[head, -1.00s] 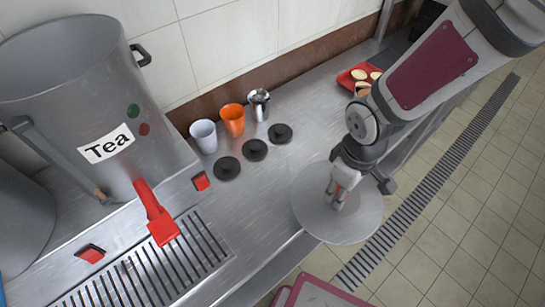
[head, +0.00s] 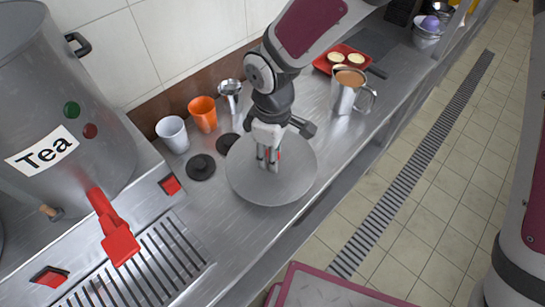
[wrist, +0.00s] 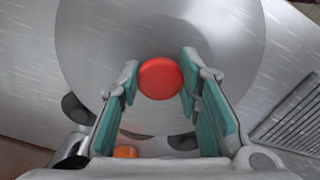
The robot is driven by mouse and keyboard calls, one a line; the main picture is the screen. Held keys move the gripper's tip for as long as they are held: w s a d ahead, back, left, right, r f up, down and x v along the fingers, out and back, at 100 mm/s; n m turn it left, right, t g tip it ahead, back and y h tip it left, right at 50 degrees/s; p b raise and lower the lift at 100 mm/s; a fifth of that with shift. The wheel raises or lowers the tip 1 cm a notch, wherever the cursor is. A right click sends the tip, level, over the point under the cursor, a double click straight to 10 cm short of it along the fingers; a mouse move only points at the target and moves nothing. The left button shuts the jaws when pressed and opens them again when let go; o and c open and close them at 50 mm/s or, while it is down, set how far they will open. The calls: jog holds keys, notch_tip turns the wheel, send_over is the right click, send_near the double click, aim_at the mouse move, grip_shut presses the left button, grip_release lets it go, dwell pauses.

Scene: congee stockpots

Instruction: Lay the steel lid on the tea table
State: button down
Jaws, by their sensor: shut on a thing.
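My gripper (head: 268,160) is shut on the red knob (wrist: 160,78) of the round steel lid (head: 248,184). The lid is roughly level, over the steel tea table (head: 225,235), and in the wrist view it fills much of the upper picture (wrist: 110,45). I cannot tell whether its underside touches the tabletop. In the head view the lid and my gripper hide part of the black discs (head: 201,167) behind them. In the wrist view the knob sits between the teal finger pads.
A large Tea stockpot (head: 80,140) with a red tap (head: 115,235) stands left, by a drain grate (head: 150,265). A white cup (head: 172,134), an orange cup (head: 203,114) and a steel cup (head: 230,92) line the wall. A milk-tea jug (head: 348,92) and red tray (head: 340,58) stand right.

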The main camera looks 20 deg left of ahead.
jog(key=shift+w+a+f, duration=0.15)
jog(key=shift+w+a, duration=0.25)
jog(key=shift+f+b, duration=1.25)
jog(key=shift+f, duration=0.45)
jog(key=c, duration=1.2)
grip_release()
jog(key=shift+o, duration=0.2)
notch_tip(320, 180, up, 12)
jog(key=shift+r, duration=0.1)
